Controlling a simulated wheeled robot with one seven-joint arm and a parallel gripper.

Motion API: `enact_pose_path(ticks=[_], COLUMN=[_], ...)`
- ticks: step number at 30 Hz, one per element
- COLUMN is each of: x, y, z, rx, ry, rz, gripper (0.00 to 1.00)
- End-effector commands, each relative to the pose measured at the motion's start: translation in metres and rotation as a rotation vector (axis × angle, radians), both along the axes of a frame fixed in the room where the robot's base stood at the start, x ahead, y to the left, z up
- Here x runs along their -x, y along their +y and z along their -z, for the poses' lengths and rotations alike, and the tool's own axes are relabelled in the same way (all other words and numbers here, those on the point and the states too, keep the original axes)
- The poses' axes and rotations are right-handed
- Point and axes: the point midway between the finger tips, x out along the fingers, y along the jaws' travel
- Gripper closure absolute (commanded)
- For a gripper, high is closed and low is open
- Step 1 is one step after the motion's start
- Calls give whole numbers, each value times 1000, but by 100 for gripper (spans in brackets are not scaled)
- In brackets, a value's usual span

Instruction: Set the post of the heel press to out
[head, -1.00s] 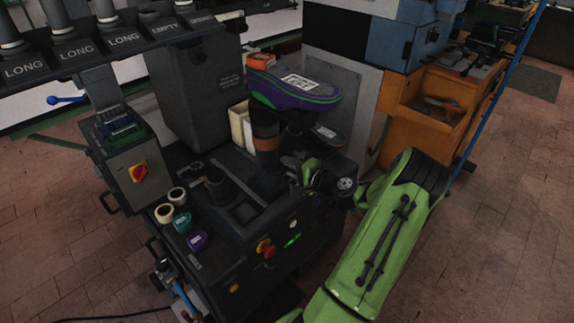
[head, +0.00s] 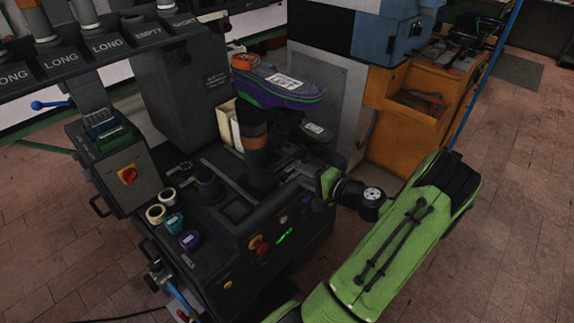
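The heel press (head: 240,220) is a dark machine left of centre. Its post (head: 253,135) is a dark upright column with a brown-orange band, standing on the press top towards the back; its foot is partly hidden among dark parts. My gripper (head: 318,181) is to the right of the post, by the right edge of the press top, at the end of my green arm. It is apart from the post. The fingers are small and dark against dark parts, so I cannot tell whether they are open or shut.
A purple and green shoe-shaped piece (head: 280,88) with a white label is behind the post. Tape rolls (head: 155,213) and a purple roll (head: 190,240) lie at the front left of the press. A control box (head: 128,175) stands at left. An orange cabinet (head: 410,125) is behind right. Open floor lies to the right.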

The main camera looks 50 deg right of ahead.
Motion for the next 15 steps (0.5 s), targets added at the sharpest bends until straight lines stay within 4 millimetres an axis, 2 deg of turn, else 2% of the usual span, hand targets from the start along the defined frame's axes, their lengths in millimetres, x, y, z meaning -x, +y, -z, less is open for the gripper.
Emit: enact_pose_path(ticks=[1,3,6,10,15], x=[14,30,46,55,55], y=[1,3,5,6,6], z=[-5,-8,-11,-12,-12], rx=[-2,-1,-1,0,0], ry=[1,2,1,1,1], rz=[6,5,2,-1,-1], gripper=[63,63,63,63,63])
